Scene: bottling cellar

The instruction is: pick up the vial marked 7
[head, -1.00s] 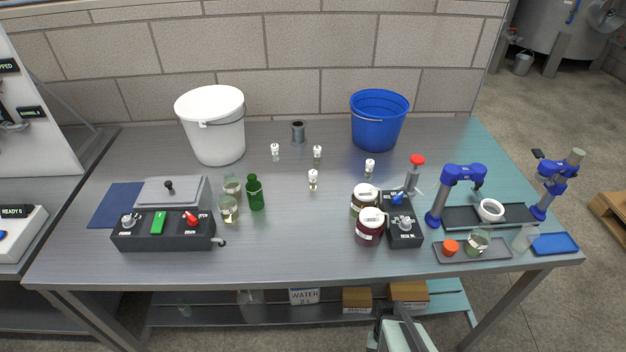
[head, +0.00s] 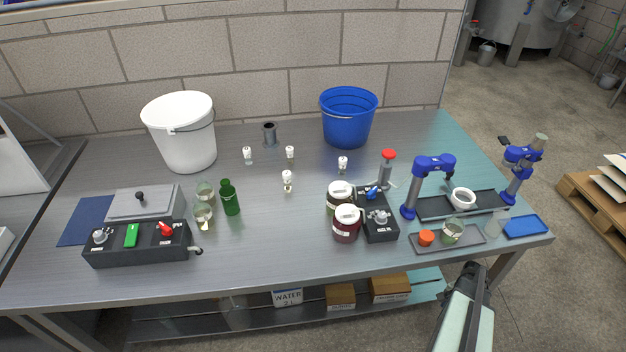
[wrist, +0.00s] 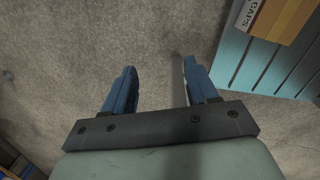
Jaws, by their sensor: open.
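Several small white-capped vials stand apart on the steel table in the head view: one at the left (head: 247,155), one behind the middle (head: 290,155), one in front of it (head: 287,181) and one at the right (head: 343,164). Their markings are too small to read, so I cannot tell which is marked 7. In the wrist view my gripper (wrist: 157,92) is open and empty, its two blue fingers over the concrete floor. In the head view my arm is in front of the table's front edge, at the lower right, away from the vials.
A green bottle (head: 230,198) and glass jars (head: 203,216) stand left of the vials; a white bucket (head: 180,140) and a blue bucket (head: 348,118) stand behind. Lidded dark jars (head: 346,226) and a black device (head: 380,222) are front right. The table's front middle is clear.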

